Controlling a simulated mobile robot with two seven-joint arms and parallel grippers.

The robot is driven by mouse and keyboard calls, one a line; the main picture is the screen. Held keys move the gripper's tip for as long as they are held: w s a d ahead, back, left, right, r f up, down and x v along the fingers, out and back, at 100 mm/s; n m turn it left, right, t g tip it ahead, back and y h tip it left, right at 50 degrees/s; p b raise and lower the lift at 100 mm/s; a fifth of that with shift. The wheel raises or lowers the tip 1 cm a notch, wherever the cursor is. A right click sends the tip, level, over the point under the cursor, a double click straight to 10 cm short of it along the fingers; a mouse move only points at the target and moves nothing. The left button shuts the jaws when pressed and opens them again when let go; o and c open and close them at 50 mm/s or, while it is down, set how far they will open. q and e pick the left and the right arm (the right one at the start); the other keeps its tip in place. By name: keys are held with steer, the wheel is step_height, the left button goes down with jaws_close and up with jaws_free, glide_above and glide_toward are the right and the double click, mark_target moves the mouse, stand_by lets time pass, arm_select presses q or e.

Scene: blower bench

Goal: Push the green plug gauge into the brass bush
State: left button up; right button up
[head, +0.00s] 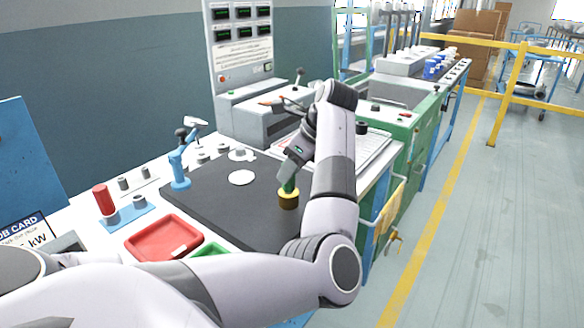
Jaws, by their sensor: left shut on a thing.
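The green plug gauge (288,186) is upright under my left gripper (290,176), which is shut on its upper part. The gauge's lower end meets the top of the brass bush (288,200). I cannot tell whether its tip is inside the bore or only above it. The bush has a yellow rim and a darker brown body, and stands upright on the dark mat near its right side. My left forearm passes just right of it. My right gripper is not in view.
The dark mat (215,195) has a white disc (241,177) on it. A red tray (164,238) and a partly hidden green tray (211,249) lie in front. A blue stand (180,170) is at the left. A grey instrument box (255,112) stands behind.

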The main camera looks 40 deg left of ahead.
arm_select(q)
steer(key=shift+f+b, duration=0.3)
steer(key=shift+f, duration=0.05)
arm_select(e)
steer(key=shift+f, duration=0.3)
arm_select(q)
steer(key=o, duration=1.1)
steer(key=shift+o, duration=0.2)
steer(key=shift+w+d+r, duration=0.15)
steer(key=shift+d+r, duration=0.2)
steer(key=shift+r, duration=0.3)
steer(key=v, duration=0.5)
steer(key=shift+d+r, duration=0.2)
steer(key=shift+r, duration=0.1)
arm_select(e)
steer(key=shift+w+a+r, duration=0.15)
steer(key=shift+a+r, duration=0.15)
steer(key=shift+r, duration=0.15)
